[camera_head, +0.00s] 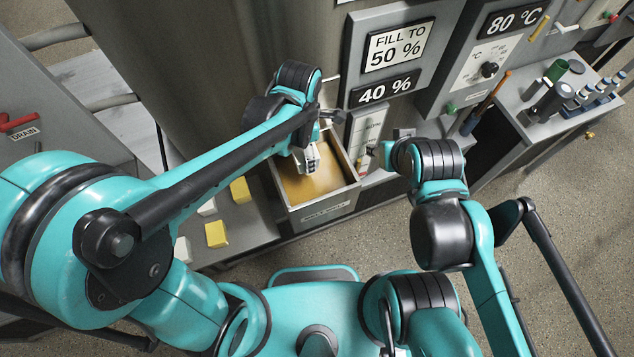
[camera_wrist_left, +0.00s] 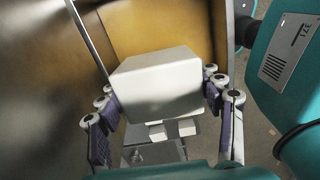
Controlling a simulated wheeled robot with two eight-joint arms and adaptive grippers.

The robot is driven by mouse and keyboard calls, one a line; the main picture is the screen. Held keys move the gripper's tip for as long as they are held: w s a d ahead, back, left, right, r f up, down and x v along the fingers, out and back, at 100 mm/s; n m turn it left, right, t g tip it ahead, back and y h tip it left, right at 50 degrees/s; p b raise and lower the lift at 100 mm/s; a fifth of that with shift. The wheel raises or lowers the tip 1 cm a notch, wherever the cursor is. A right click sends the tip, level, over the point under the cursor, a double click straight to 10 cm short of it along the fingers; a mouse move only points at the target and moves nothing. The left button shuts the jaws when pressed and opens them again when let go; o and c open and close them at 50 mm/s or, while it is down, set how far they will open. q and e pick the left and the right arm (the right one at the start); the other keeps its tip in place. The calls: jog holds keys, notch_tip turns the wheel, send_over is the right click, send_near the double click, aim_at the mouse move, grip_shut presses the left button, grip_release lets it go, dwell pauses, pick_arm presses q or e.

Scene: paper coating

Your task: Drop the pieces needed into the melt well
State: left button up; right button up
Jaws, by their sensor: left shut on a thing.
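The melt well (camera_head: 352,187) is an open grey box with amber contents, in the middle of the head view. My left gripper (camera_head: 311,163) is over its opening, shut on a white block. The block fills the middle of the left wrist view (camera_wrist_left: 155,85), between the gripper's fingers, with the amber well interior (camera_wrist_left: 150,25) behind it. Left of the well, a shelf holds two yellow blocks (camera_head: 240,190) (camera_head: 216,233) and two white blocks (camera_head: 207,207) (camera_head: 182,250). My right gripper (camera_head: 373,150) is right of the well, small and partly hidden; its jaws are unclear.
A sign (camera_head: 398,46) reads FILL TO 50 %, and the display (camera_head: 385,90) below it reads 40 %. Another display (camera_head: 513,18) reads 80 °C. A side bench (camera_head: 530,98) at the right holds several cylinders. A large metal tank (camera_head: 200,60) stands behind the shelf.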

pick_arm(q)
jog(key=f, duration=0.1)
jog(key=f+b, duration=0.2)
jog(key=shift+w+f, duration=0.25)
jog(key=shift+f, duration=0.15)
jog(key=shift+f+b, duration=0.6)
jog(key=o, duration=1.4)
jog(key=shift+s, duration=0.1)
jog(key=shift+o, duration=0.2)
jog(key=shift+r, duration=0.1)
